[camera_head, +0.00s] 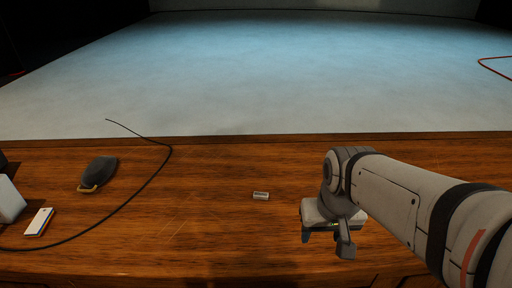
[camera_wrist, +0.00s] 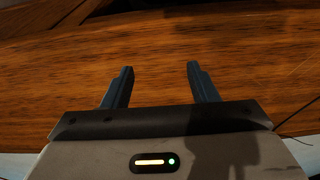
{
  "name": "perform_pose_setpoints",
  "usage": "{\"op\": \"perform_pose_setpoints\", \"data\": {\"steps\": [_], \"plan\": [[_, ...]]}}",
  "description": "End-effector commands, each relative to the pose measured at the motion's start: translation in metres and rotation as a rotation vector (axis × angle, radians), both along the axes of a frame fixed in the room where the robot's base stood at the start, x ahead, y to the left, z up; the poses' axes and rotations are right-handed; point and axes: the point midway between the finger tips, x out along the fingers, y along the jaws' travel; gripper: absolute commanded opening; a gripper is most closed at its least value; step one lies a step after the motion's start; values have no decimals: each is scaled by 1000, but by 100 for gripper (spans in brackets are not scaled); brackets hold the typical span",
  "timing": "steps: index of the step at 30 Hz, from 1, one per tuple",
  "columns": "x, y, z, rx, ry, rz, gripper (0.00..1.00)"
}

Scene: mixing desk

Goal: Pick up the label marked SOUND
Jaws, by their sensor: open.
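A small pale label (camera_head: 260,196) lies flat on the wooden desk, near the middle of the head view. It has dark marking that is too small to read, so I cannot confirm the word SOUND. My gripper (camera_head: 326,242) is over the desk, to the right of the label and nearer the front edge. In the wrist view my gripper (camera_wrist: 161,68) has its two dark fingers spread apart with nothing between them. Only bare wood shows past the fingers there, and the label is not seen in that view.
The wooden desk (camera_head: 205,225) is clear around the label. A black cable (camera_head: 150,182) curves across the left side. A dark rounded object (camera_head: 100,171) and a small white box (camera_head: 39,222) lie at the left. A pale stage floor (camera_head: 250,80) stretches beyond the desk.

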Motion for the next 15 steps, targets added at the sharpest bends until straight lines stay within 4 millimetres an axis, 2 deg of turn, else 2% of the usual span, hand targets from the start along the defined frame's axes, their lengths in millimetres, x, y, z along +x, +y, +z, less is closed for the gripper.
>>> {"op": "perform_pose_setpoints", "data": {"steps": [1, 5, 7, 11, 15], "plan": [[12, -1, 8, 3, 11, 7, 58], [55, 8, 19, 10, 40, -17, 68], [81, 17, 22, 14, 57, -33, 69], [130, 35, 19, 18, 89, -64, 69], [178, 59, 6, 19, 122, -97, 69]]}}
